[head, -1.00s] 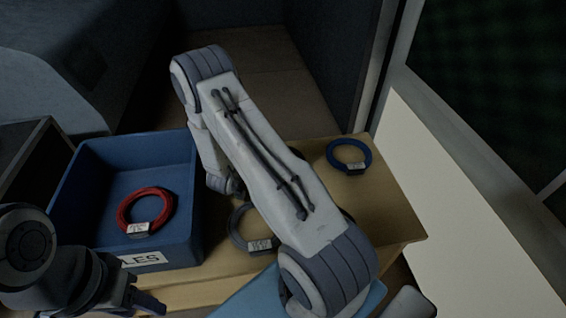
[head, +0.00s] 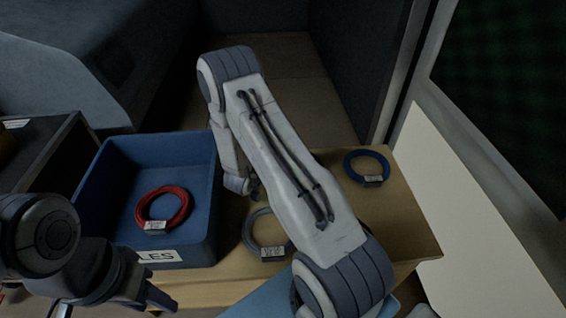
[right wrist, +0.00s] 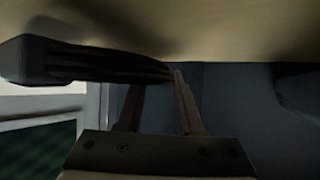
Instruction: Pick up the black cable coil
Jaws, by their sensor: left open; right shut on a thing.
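In the right wrist view, the black cable coil (right wrist: 75,62) shows as a dark ribbed band running in from the left to my right gripper (right wrist: 160,85). The two fingers of my right gripper are shut on its end, close to a pale wooden surface. In the head view my right arm covers that gripper and most or all of the black coil. My left gripper (head: 152,298) is open and empty at the lower left, in front of the blue bin (head: 192,215).
A red coil (head: 178,207) lies in the blue bin. A grey coil (head: 250,232) and a blue coil (head: 367,167) lie on the wooden table (head: 410,220). A dark cabinet (head: 45,150) stands left of the bin. A pale panel (head: 460,220) borders the right side.

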